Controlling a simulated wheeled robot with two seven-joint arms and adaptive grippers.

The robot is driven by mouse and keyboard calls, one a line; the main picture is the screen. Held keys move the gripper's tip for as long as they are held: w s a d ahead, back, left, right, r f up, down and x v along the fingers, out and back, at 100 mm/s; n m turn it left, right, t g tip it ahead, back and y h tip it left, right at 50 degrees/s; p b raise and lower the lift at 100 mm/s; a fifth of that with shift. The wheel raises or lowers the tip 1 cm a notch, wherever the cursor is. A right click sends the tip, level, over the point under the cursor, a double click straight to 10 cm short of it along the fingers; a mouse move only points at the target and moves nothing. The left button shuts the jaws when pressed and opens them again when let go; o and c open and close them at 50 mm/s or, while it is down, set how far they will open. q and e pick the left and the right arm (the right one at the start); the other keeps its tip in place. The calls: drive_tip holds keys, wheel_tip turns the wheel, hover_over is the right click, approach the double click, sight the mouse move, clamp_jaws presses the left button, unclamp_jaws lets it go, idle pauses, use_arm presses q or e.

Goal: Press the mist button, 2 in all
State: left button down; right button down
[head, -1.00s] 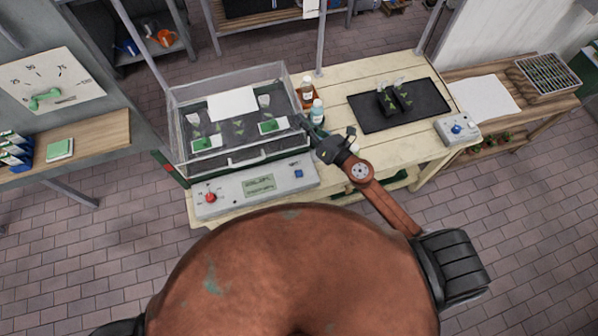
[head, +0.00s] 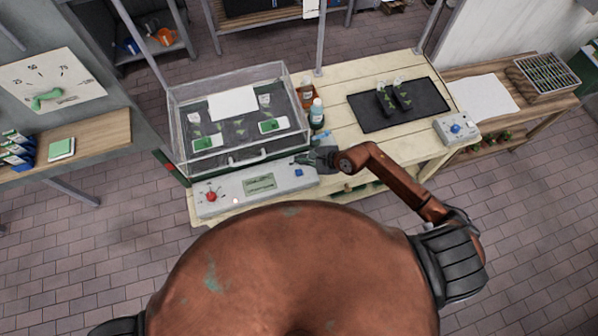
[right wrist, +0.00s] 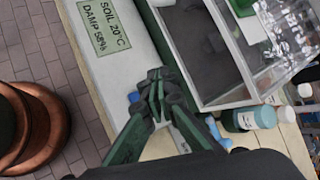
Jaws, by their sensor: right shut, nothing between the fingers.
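A grey control panel (head: 225,190) runs along the front of a clear-lidded propagator case (head: 180,125). It has a red knob (head: 211,197), a small display (head: 259,184) and a blue button (head: 298,173) near its right end. Which control is the mist button is not readable. My right gripper (head: 301,160) is shut and empty, just behind the blue button at the panel's right end. In the right wrist view its closed fingertips (right wrist: 155,78) are over the panel, beside the partly hidden blue button (right wrist: 134,97). Contact cannot be told. The display (right wrist: 103,27) reads soil 20°C, damp 58%. My left gripper is not in view.
Bottles (head: 317,113) stand right of the case. A black mat (head: 365,118) holds dark plant packs. A grey box with a blue knob (head: 456,128) sits at the table's right end. A dial board (head: 75,70) stands at the left.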

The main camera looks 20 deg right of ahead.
sight(301, 173)
drive_tip(key=shift+f+b, duration=3.3)
drive_tip(key=shift+f, duration=1.1)
drive_tip(key=shift+f+b, duration=0.35)
drive_tip(key=shift+f+b, duration=0.45)
drive_tip(key=shift+f, duration=0.1)
drive_tip(key=shift+r, duration=0.1)
drive_tip(key=shift+r+p, duration=0.7)
drive_tip(key=shift+r, duration=0.15)
drive_tip(key=shift+r, duration=0.1)
wheel_tip(301, 173, up, 5)
drive_tip(key=p, duration=0.4)
